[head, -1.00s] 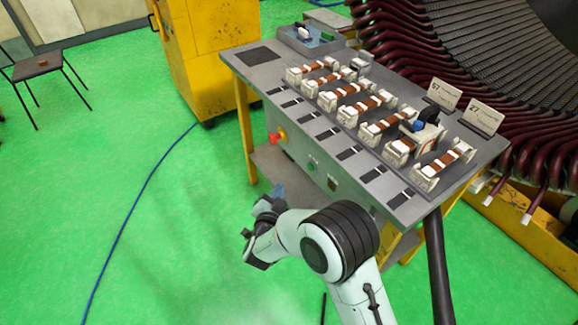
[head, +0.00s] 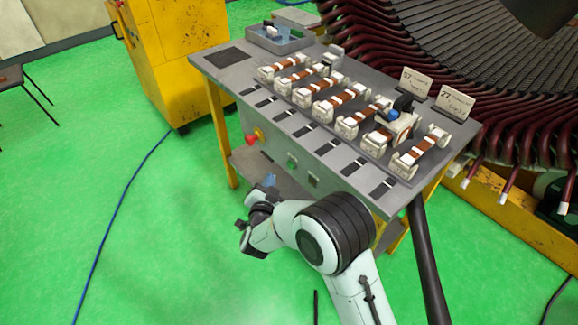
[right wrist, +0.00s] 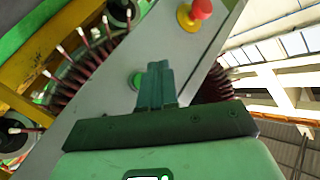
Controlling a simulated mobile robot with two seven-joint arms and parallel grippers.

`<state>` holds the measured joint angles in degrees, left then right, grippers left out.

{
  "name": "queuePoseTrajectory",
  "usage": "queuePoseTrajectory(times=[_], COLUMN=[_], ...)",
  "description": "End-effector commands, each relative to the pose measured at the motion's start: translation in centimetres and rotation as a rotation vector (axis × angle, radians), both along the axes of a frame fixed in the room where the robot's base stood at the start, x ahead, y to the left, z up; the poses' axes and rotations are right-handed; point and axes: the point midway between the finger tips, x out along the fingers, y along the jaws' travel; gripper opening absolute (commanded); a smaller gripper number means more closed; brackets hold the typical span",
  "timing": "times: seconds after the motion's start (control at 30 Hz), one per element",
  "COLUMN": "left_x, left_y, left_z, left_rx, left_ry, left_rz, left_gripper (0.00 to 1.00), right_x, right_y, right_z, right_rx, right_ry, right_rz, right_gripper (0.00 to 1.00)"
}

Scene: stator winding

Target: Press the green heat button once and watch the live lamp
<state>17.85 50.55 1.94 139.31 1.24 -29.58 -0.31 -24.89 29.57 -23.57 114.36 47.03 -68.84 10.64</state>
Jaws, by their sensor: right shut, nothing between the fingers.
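The green button (head: 291,163) is on the grey front panel of the bench, right of a red knob (head: 250,139) on a yellow base. My right gripper (head: 270,182) is in front of the panel, a little left of and below the green button in the head view. In the right wrist view its shut, empty fingers (right wrist: 157,82) point at the panel and partly cover the green button (right wrist: 137,80). I cannot tell whether they touch it. No lit lamp can be made out. My left gripper is not in view.
The bench top (head: 228,59) carries several coil holders and two number cards (head: 416,82). A yellow cabinet (head: 180,55) stands behind at the left. A large stator (head: 440,50) is at the right. A blue cable (head: 117,205) crosses the open green floor.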

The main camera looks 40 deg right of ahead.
Motion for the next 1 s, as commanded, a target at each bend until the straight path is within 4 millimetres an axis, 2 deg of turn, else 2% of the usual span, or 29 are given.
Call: queuePoseTrajectory(times=[0.2,0.4,1.0], left_x=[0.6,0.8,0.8], left_y=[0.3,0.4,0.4], left_z=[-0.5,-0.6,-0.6], left_rx=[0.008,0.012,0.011], left_ry=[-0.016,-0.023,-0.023], left_rz=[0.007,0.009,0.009], left_gripper=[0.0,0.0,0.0], right_x=[0.2,0.3,0.3], right_y=[-2.7,-3.8,-4.0], right_z=[0.0,0.0,0.0], right_rx=[0.001,0.0,0.0], right_ry=[-0.002,-0.001,0.0], right_rz=[-0.002,-0.001,0.001], right_gripper=[0.0,0.0,0.0])
